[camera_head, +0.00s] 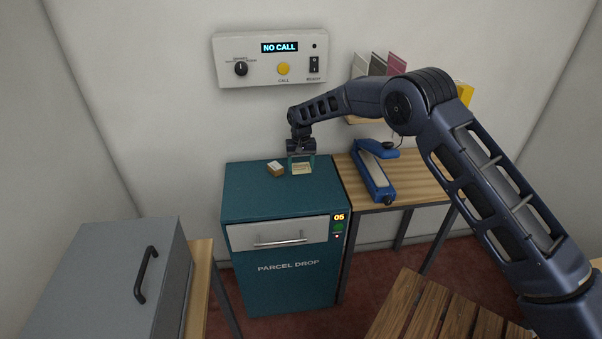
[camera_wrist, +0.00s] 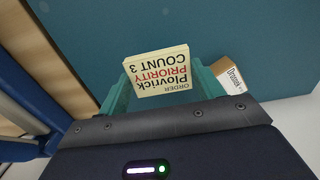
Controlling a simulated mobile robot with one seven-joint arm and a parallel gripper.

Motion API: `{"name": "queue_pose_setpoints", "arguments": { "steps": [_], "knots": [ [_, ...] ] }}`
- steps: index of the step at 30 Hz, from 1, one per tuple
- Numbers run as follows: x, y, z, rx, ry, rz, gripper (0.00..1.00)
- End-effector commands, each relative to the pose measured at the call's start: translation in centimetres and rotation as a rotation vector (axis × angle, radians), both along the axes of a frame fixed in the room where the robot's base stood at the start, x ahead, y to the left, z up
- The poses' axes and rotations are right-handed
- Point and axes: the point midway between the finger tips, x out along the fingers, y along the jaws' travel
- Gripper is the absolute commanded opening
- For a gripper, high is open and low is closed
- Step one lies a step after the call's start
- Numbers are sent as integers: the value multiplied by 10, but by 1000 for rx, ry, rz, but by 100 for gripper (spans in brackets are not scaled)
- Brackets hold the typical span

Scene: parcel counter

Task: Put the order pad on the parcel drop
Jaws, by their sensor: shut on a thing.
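The order pad (camera_wrist: 158,72) is a cream pad printed "ORDER Plovrick PRIORITY COUNT 3", upside down in the wrist view. My gripper (camera_wrist: 158,88) is shut on it, with a teal finger at each side. In the head view my gripper (camera_head: 302,158) is over the top of the parcel drop (camera_head: 240,205), a teal cabinet with a light drawer front and a display reading "05". The pad (camera_head: 302,168) shows between the fingers there, at or just above the cabinet top; I cannot tell whether it touches.
A small brown and white box (camera_head: 276,169) lies on the cabinet top just left of my gripper. A blue sealer-like device (camera_head: 375,178) stands on the wooden table (camera_head: 425,180) to the right. A wall panel (camera_head: 270,58) reads "NO CALL". A grey case (camera_head: 110,275) is at the front left.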

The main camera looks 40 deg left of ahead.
Motion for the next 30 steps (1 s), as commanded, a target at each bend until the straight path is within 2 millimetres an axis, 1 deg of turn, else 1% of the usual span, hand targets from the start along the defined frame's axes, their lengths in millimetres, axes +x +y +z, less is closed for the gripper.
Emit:
{"name": "queue_pose_setpoints", "arguments": {
  "steps": [2,9,11,23,24,26,27,30],
  "knots": [
    [0,0,-5,-1,1,0,44],
    [0,0,-36,-1,0,1,44],
    [0,0,-41,-1,0,1,44],
    [0,0,-46,-1,0,0,44],
    [0,0,-45,-1,0,0,74],
    [0,0,-45,-1,0,0,86],
    [0,0,-45,-1,0,0,88],
    [0,0,-45,-1,0,0,88]
  ]
}}
